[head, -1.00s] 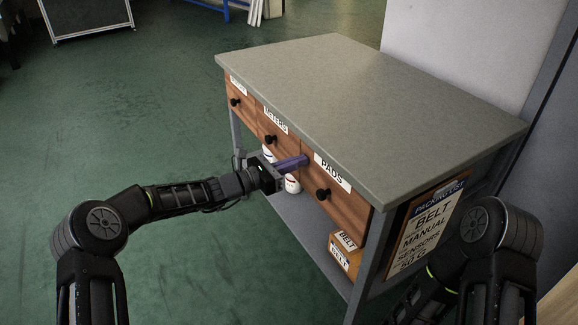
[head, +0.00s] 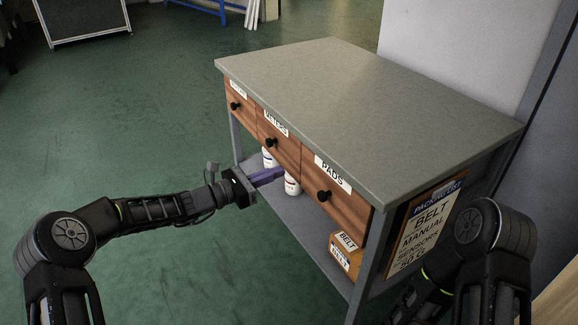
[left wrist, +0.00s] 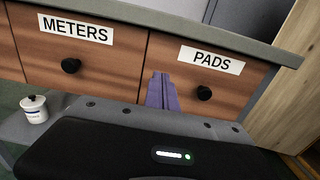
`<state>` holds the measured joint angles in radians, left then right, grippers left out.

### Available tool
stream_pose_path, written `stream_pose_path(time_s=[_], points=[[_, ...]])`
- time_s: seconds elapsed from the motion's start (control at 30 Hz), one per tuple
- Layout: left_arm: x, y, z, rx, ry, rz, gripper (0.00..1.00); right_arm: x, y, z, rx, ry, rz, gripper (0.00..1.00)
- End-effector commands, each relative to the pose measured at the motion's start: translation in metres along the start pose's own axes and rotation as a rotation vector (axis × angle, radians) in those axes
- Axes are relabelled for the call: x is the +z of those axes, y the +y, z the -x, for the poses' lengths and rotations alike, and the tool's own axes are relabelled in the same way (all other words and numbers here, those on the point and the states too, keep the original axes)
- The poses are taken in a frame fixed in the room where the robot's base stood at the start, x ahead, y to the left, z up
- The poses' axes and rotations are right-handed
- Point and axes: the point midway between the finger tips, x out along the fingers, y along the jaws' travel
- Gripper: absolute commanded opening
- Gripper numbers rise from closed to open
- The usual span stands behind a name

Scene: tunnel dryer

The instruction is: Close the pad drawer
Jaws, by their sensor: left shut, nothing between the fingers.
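The pad drawer (head: 336,203) is the right-hand wooden front under the bench top, with a white PADS label and a round black knob (head: 324,196). Its front looks level with the METERS drawer beside it, as if shut. The PADS drawer also shows in the left wrist view (left wrist: 229,86), with its knob (left wrist: 204,93). My left gripper (head: 282,172) has purple fingers, shut and empty. It is in front of the drawers and apart from them in the head view. In the left wrist view its fingers (left wrist: 162,92) point at the left part of the PADS front. My right gripper is not visible.
The METERS drawer (head: 278,138) and another drawer (head: 239,103) are to the left. White bottles (head: 292,185) and a BELT box (head: 345,254) stand on the lower shelf (head: 285,221). The grey bench top (head: 350,110) is bare. Green floor at left is open.

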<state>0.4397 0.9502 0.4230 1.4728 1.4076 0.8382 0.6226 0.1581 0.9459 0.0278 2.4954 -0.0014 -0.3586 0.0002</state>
Motion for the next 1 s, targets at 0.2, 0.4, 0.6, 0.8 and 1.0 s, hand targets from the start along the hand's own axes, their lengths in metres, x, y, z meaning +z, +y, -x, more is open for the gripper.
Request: stream_pose_path(time_s=[0.2,0.4,0.6,0.8,1.0], points=[[0.0,0.0,0.044,0.001,0.002,0.001,0.0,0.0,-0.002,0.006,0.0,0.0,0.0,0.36],[-0.001,-0.001,0.059,-0.001,0.001,0.001,0.0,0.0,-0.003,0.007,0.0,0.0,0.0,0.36],[-0.001,-0.001,0.06,-0.002,0.001,0.001,0.0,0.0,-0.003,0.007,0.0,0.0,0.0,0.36],[-0.001,-0.001,0.06,-0.002,0.001,0.001,0.0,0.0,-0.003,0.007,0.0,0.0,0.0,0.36],[-0.01,0.003,0.06,0.014,0.037,-0.045,0.0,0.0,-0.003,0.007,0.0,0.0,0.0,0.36]])
